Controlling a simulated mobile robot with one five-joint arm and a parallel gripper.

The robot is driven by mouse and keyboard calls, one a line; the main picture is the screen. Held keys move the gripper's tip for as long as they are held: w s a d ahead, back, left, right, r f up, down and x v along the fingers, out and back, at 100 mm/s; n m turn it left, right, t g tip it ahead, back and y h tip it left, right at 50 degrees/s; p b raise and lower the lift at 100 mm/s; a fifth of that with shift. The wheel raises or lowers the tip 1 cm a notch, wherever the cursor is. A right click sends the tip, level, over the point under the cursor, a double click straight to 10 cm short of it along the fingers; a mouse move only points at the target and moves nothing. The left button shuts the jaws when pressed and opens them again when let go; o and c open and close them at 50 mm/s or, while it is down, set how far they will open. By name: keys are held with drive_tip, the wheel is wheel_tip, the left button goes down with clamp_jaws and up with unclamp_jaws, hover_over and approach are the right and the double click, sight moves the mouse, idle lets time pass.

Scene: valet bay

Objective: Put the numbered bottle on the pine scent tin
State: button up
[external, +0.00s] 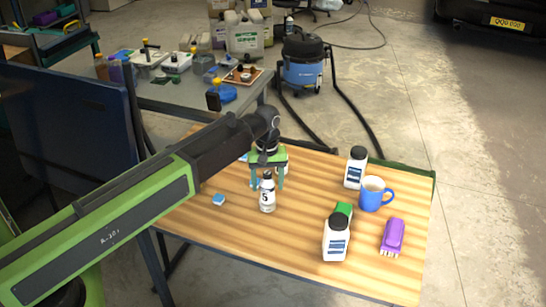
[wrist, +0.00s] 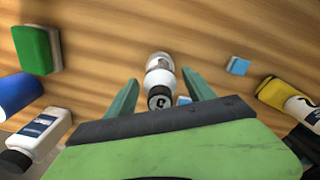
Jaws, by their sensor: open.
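The numbered bottle (external: 267,196) is white with a dark cap and a black 5. It stands upright on the wooden table. In the wrist view the bottle (wrist: 160,70) shows between the two green fingers, with a gap on each side. My gripper (external: 267,185) is open around or just above it; contact cannot be told. No label naming a pine scent tin is readable. A small flat blue square (external: 218,200) lies left of the bottle. It also shows in the wrist view (wrist: 238,65), and another blue piece (wrist: 184,100) is partly hidden beside the bottle.
On the right stand a white bottle (external: 335,242), a green block (external: 343,210), a blue mug (external: 370,200), another white bottle (external: 354,172) and a purple brush (external: 392,235). A yellow item (wrist: 270,92) lies at the wrist view's right. The table's front left is clear.

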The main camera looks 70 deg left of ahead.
wheel_tip(320, 180, up, 13)
drive_tip(key=p, duration=1.2)
drive_tip(key=shift+f, duration=0.3)
drive_tip(key=s+d+m, duration=0.3)
drive_tip(key=d+m, duration=0.1)
drive_tip(key=d, duration=0.6)
drive_tip(key=s+d+m, duration=0.3)
drive_tip(key=d+m, duration=0.2)
drive_tip(key=d, duration=0.4)
drive_tip(key=s+d+m, duration=0.3)
drive_tip(key=d+m, duration=0.2)
drive_tip(key=d, duration=0.5)
drive_tip(key=shift+d, duration=0.3)
